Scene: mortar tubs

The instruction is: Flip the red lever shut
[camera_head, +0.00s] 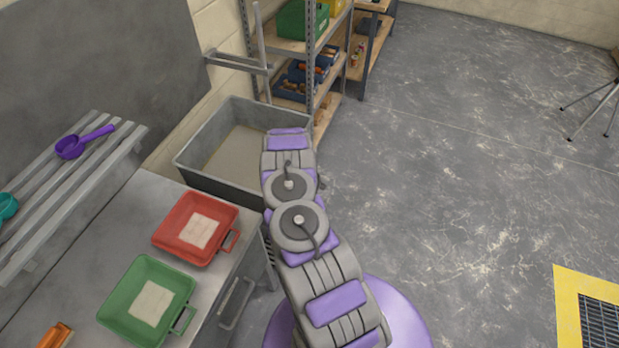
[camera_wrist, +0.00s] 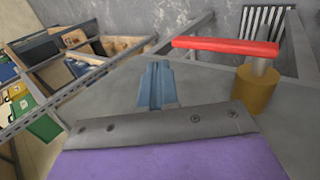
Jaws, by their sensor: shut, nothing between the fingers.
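The red lever (camera_wrist: 225,46) shows in the wrist view at the upper right. It is a straight bar lying roughly level across the picture, with its right end on a short grey stem above a brass-coloured valve body (camera_wrist: 256,92). My gripper (camera_wrist: 157,75) is shut and empty, its blue fingers pointing away from the camera. The fingertips are left of the valve body and just below the lever's free left end in the picture, with a visible gap. In the head view I cannot make out the lever or my gripper; my arm covers that area.
A large grey tub (camera_head: 215,183) stands behind the bench. A red tray (camera_head: 178,241) and a green tray (camera_head: 118,318) lie on the bench. A shelf rack (camera_head: 312,90) with bins stands at the back. The floor to the right is mostly open.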

